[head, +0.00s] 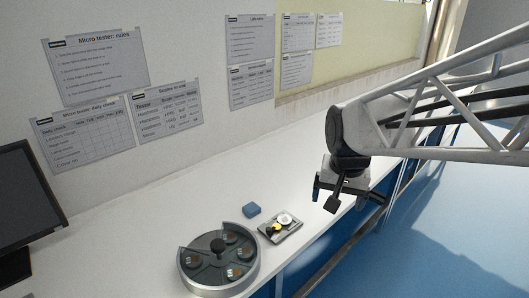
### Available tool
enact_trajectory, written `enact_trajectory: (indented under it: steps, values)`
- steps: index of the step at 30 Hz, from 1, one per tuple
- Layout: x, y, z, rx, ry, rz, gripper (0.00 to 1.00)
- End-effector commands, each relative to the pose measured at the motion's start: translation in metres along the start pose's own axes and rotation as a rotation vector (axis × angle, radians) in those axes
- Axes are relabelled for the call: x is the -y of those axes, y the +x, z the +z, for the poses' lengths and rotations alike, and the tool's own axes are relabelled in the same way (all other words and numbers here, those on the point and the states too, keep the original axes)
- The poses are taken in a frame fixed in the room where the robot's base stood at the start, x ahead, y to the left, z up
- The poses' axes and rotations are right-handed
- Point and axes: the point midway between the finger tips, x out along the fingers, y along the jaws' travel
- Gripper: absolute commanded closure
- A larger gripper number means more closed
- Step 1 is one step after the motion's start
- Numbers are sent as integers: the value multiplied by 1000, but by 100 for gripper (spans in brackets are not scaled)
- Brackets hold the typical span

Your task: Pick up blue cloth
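The blue cloth (252,210) is a small folded block. It lies on the white bench, behind a small tray and to the right of a round holder. My gripper (345,202) hangs over the front edge of the bench, to the right of the cloth and well apart from it. It is dark and small in this view, and the gap between its fingers does not show clearly.
A round grey holder (219,244) with several brown pieces stands at the front of the bench. A small tray (267,236) with yellow and white items is beside the cloth. A dark monitor (28,198) stands at left. Bare bench (175,205) lies left of the cloth.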

Motion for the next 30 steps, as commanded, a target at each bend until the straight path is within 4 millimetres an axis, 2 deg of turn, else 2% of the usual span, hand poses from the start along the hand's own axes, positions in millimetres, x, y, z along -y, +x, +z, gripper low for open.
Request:
enact_trajectory:
  steps: [6,17,30]
  values:
    - [33,23,-44,25,71,4,11]
    - [92,72,-107,60,194,15,11]
    - [170,156,-167,99,344,40,11]
